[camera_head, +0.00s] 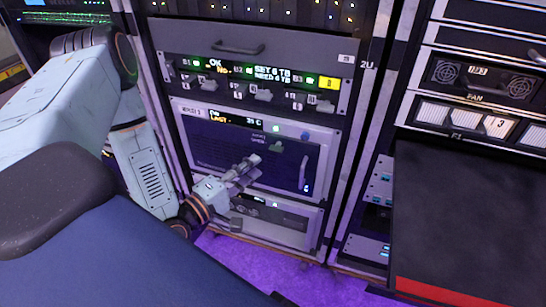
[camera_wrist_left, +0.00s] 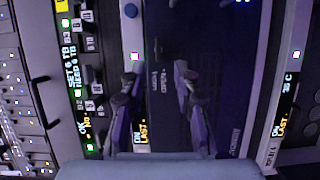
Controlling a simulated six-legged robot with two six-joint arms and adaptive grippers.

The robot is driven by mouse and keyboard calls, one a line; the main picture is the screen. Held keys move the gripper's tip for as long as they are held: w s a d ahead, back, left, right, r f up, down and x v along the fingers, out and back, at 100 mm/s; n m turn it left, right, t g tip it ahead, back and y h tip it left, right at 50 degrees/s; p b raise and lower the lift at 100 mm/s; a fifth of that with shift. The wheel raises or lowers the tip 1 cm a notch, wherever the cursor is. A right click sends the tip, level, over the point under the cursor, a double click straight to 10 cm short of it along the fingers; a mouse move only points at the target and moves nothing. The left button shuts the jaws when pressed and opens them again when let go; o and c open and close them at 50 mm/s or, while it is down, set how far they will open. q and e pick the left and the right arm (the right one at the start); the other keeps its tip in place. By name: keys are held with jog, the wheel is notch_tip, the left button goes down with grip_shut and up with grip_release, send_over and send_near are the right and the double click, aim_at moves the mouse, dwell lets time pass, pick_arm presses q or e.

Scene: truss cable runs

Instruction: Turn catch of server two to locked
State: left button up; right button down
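The middle server unit (camera_head: 235,150) in the rack has a dark front and a small lit display. A small greenish catch-like part (camera_head: 277,147) sits on its upper front; its lettering is too small to read. My left gripper (camera_head: 252,167) is in front of this unit, below and left of that part. In the left wrist view its fingers (camera_wrist_left: 157,74) are apart with nothing between them, over the dark front (camera_wrist_left: 165,120). I cannot tell which unit is server two or which way its catch is turned. My right gripper is not in view.
Above is a unit with several small switches (camera_head: 263,95) and a handle (camera_head: 240,48). A lower unit (camera_head: 290,220) sits near the purple floor (camera_head: 250,262). A vertical handle (camera_head: 304,172) stands out right of my gripper. A dark, red-edged surface (camera_head: 470,210) is at right.

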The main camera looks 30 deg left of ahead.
aim_at(273, 152)
pick_arm(q)
jog(key=shift+w+d+r+b, duration=0.15)
jog(key=shift+w+b, duration=0.3)
jog(key=shift+w, duration=0.8)
jog(key=shift+w+d+f+b, duration=0.15)
jog(key=shift+w+b, duration=0.35)
jog(key=shift+w, duration=0.8)
jog(key=shift+w+d+r+b, duration=0.1)
jog(key=shift+w+d+b, duration=0.25)
jog(key=shift+w, duration=0.9)
jog(key=shift+a, duration=0.1)
grip_shut()
